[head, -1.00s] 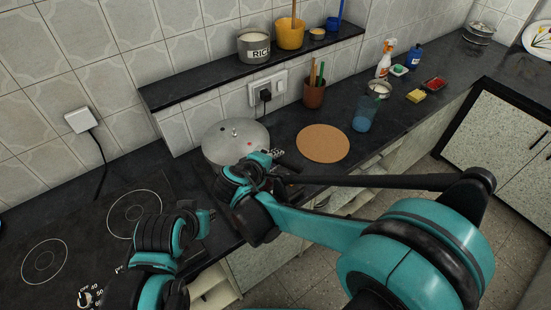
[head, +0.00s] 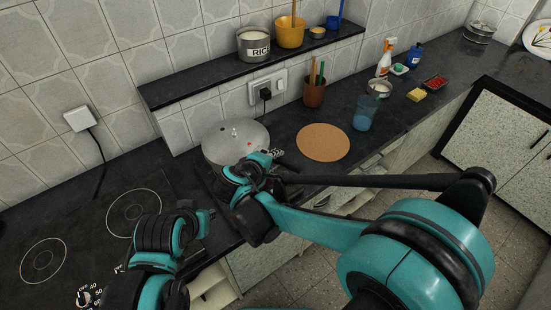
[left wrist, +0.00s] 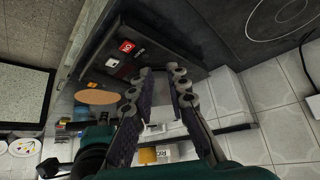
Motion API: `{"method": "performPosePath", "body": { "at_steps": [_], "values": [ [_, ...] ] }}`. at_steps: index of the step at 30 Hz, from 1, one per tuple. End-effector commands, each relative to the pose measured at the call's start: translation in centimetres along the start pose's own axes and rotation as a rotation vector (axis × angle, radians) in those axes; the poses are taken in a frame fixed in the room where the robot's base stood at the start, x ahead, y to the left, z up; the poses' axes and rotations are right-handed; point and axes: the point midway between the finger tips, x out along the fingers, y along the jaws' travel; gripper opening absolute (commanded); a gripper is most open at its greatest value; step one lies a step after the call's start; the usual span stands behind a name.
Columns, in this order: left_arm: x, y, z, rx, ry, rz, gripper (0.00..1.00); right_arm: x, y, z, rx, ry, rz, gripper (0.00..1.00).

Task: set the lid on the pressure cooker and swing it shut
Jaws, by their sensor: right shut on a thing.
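The grey steel lid (head: 236,137) of the pressure cooker, with a small red pin on top, is at the back of the counter in the head view. The cooker body beneath it is mostly hidden by the lid and my right gripper, so I cannot tell how the lid sits. My right gripper (head: 268,160) is at the lid's near right edge, shut on the black lid handle (head: 277,152). My left gripper (head: 207,216) is near the counter's front edge, away from the lid. Its fingers stand apart and empty in the left wrist view (left wrist: 161,72).
A round cork mat (head: 323,142) lies right of the lid. A brown utensil pot (head: 314,92) and a blue glass (head: 363,114) stand beyond. A shelf (head: 200,84) overhangs behind. The hob (head: 95,225) at left is clear.

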Motion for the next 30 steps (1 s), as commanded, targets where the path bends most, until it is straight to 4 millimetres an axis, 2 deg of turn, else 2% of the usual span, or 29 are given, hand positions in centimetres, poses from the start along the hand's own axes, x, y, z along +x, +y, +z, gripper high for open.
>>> {"method": "performPosePath", "body": {
  "at_steps": [30],
  "values": [
    [0.1,0.0,0.1,0.000,0.000,0.000,0.16,-1.6,-0.9,-0.4,0.067,-0.101,0.007,0.00]
  ]
}}
